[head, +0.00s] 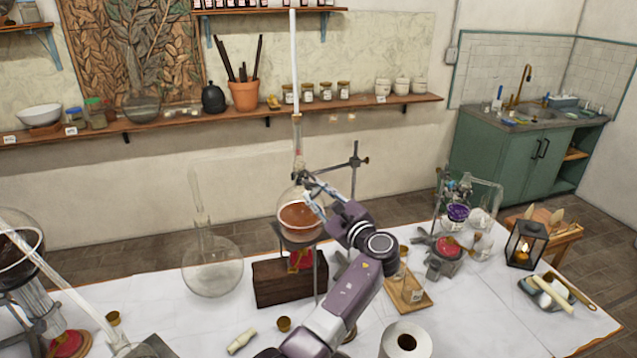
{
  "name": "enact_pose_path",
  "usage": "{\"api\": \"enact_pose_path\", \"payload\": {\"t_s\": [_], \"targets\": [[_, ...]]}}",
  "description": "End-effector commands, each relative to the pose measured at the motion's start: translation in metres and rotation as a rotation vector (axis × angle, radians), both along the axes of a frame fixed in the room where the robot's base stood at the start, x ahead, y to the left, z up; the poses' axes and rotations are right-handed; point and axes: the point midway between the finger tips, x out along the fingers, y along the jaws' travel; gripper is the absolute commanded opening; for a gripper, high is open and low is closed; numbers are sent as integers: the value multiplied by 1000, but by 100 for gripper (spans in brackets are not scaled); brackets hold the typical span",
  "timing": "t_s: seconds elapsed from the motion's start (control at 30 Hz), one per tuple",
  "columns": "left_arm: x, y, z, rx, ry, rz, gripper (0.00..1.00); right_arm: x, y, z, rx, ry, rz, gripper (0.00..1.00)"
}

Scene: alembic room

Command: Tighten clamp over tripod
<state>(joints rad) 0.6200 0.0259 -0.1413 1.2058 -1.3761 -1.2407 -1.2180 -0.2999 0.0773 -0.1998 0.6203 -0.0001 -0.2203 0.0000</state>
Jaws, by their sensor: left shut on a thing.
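A round glass flask (300,219) with brown liquid sits on a dark tripod (319,268) at the middle of the table. A long glass tube rises from its neck. A metal clamp (310,178) is at the flask's neck, joined to an upright stand rod (354,185) behind. My left gripper (317,192) reaches up from the bottom, right beside the flask neck, shut on the clamp. Its fingers partly cover the clamp and the flask's right side, so the exact grip is hard to see. My right gripper is not in view.
A wooden block (283,285) and red burner part (300,260) are under the flask. An empty flask (212,267) stands left.

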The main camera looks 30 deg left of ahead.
Motion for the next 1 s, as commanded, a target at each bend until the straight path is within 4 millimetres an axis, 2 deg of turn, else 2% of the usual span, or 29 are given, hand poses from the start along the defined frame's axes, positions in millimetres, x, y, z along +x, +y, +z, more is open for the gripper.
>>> {"api": "enact_pose_path", "payload": {"t_s": [0.03, 0.3, 0.6, 1.0], "targets": [[0, 3, 9, 26, 37, 3, 1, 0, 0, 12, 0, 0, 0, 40], [0, 3, 7, 135, 252, 4, 1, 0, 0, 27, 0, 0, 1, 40], [0, 3, 6, 230, 432, 4, 1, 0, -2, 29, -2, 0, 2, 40], [1, 2, 7, 280, 530, 5, 1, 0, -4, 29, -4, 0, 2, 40]]}}
